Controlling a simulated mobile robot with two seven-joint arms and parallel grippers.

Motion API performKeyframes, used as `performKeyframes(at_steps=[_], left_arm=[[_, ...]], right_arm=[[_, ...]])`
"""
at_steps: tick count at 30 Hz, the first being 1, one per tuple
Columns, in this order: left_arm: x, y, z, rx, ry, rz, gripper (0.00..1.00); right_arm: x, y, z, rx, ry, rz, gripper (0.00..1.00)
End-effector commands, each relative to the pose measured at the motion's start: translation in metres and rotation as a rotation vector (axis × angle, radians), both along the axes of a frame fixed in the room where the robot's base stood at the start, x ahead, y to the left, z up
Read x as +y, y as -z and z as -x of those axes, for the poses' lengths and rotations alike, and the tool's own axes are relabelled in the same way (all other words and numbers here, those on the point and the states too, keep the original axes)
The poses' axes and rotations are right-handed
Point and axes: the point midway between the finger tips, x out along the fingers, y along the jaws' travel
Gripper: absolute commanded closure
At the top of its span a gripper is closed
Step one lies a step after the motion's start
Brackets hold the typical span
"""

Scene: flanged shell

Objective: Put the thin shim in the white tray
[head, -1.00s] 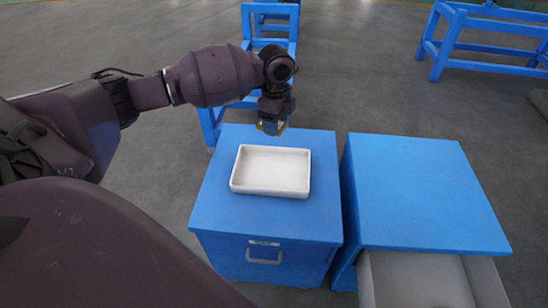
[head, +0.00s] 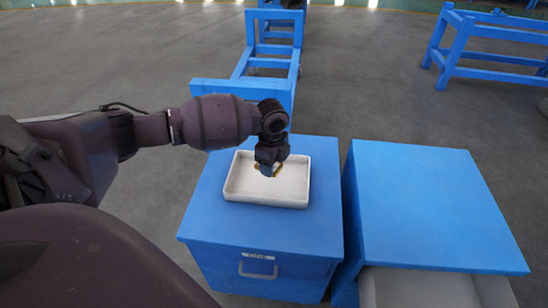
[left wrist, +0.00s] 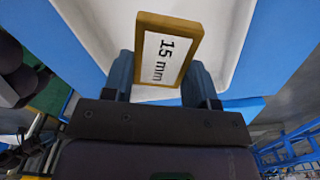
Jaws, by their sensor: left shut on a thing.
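The shim (left wrist: 150,33) is a flat ochre block with a white label reading "15 mm". My left gripper (head: 269,173) is shut on it, one finger on each side in the left wrist view. In the head view the gripper points down over the white tray (head: 298,183), and only a bit of ochre shows beside the fingers. The tray is shallow, rectangular and looks empty apart from what the gripper covers. Whether the shim touches the tray floor I cannot tell. My right gripper is not in view.
The tray stands on a blue cabinet (head: 225,222) with a handled front. A second blue-topped unit (head: 430,210) with a bare top is to the right, with a grey open drawer or bin (head: 420,288) below. Blue frames (head: 270,50) stand behind.

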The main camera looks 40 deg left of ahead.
Motion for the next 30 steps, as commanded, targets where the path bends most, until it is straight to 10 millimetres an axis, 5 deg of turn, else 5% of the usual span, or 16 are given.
performKeyframes(at_steps=[12, 26, 27, 30], left_arm=[[0.000, 0.056, 0.001, 0.006, 0.000, 0.000, 0.75], [0.000, 0.059, 0.000, -0.001, 0.000, -0.001, 0.75], [0.000, 0.059, 0.000, -0.001, 0.000, -0.001, 0.43], [0.000, 0.059, 0.000, -0.001, 0.000, -0.001, 0.28]], right_arm=[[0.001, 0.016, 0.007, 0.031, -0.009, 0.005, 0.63], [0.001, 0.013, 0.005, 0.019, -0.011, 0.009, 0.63], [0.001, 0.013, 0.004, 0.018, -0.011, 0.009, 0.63], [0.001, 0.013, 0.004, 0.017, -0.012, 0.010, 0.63]])
